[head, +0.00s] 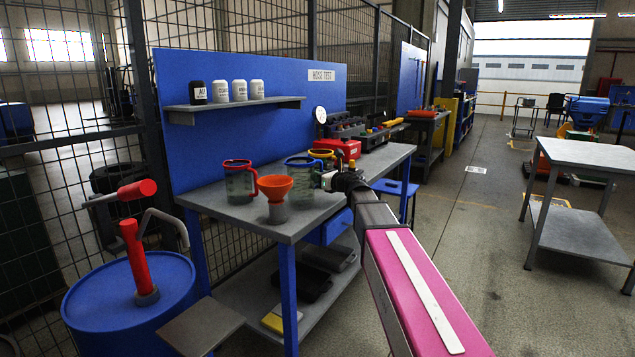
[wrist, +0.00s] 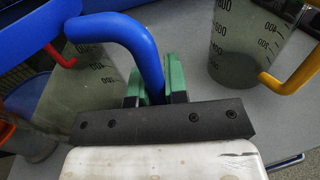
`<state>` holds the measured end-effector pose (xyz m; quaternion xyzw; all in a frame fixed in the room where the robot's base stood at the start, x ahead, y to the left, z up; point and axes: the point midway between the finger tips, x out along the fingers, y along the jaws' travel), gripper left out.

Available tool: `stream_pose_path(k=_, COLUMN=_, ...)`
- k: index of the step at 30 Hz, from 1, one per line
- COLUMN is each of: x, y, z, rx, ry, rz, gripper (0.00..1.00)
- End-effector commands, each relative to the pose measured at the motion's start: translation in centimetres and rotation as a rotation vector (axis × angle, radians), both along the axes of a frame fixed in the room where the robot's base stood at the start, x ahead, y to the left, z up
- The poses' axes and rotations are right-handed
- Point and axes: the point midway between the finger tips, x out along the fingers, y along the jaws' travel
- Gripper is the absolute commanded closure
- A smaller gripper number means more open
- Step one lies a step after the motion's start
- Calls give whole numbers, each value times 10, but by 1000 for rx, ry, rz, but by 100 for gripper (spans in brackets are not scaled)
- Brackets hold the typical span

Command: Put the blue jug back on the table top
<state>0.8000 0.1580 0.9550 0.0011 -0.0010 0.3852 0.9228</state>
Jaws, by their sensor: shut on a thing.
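The blue jug (head: 300,186) is a clear measuring jug with a blue rim and handle. It is upright at the table's front half, right of the orange funnel. My gripper (head: 328,181) is at its right side. In the wrist view, the green finger pads of my gripper (wrist: 156,88) are closed on the blue handle (wrist: 128,34). The table top (head: 345,190) is grey. I cannot tell whether the jug's base touches it or hangs just above; the base is not clear in either view.
A red-handled jug (head: 239,184) and an orange funnel (head: 275,188) on a grey stand are left of the blue jug. A yellow-handled jug (wrist: 236,48) is close on the right. A red case (head: 338,148) stands behind. Free table top lies at the front right.

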Motion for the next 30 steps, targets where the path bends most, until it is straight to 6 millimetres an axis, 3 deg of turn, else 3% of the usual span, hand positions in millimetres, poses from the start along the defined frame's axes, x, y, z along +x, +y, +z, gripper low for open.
stream_pose_path(k=4, x=0, y=0, z=-17, rx=1, ry=1, rz=0, gripper=100)
stream_pose_path(k=15, x=0, y=0, z=-21, rx=0, ry=0, rz=0, gripper=100)
stream_pose_path(k=16, x=0, y=0, z=-21, rx=-1, ry=-1, rz=0, gripper=80)
stream_pose_path(k=18, x=0, y=0, z=-21, rx=-1, ry=-1, rz=0, gripper=61)
stream_pose_path(k=30, x=-4, y=-4, z=-18, rx=-1, ry=-1, rz=-1, gripper=61)
